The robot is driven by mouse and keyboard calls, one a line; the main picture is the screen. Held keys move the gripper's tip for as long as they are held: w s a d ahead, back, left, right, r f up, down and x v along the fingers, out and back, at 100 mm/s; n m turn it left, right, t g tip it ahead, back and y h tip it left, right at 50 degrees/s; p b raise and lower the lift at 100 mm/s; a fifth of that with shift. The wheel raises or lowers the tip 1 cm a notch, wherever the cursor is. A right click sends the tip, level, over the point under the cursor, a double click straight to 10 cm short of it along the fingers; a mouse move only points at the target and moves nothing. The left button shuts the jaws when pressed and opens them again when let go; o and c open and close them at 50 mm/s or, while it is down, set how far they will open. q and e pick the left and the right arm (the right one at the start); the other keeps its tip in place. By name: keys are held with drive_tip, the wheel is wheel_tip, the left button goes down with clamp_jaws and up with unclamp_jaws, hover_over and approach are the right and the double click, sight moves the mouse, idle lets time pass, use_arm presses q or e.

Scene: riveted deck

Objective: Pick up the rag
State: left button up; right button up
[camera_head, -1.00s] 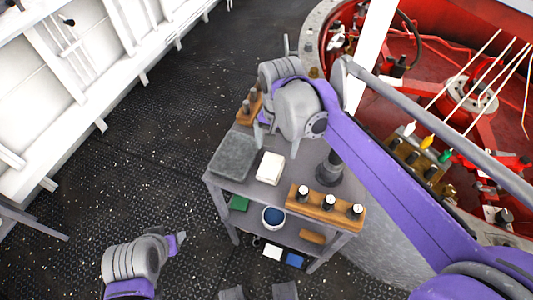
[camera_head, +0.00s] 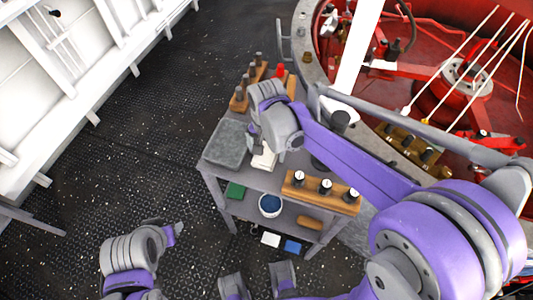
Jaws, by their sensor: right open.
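A white, flat, folded piece that looks like the rag (camera_head: 263,161) lies on the top of the grey table (camera_head: 235,177), just right of a grey tray. My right gripper (camera_head: 262,142) is over it, pointing down, and covers its upper part. The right gripper is open; I cannot tell whether its fingers touch the rag. My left gripper (camera_head: 176,230) is low at the left, over the floor and away from the table. Its fingers show too little to tell whether it is open.
The grey tray (camera_head: 226,143) lies beside the rag. A wooden rack with black-and-white knobs (camera_head: 310,193) stands at the front edge, another wooden rack (camera_head: 240,97) at the back. A blue-filled bowl (camera_head: 270,205) and a green block (camera_head: 236,191) are on the lower shelf.

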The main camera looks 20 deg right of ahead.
sight(266, 152)
drive_tip(key=c, duration=1.4)
wheel_tip(266, 152, up, 10)
drive_tip(key=shift+p, duration=0.45)
drive_tip(key=o, duration=0.8)
drive_tip(key=c, duration=0.5)
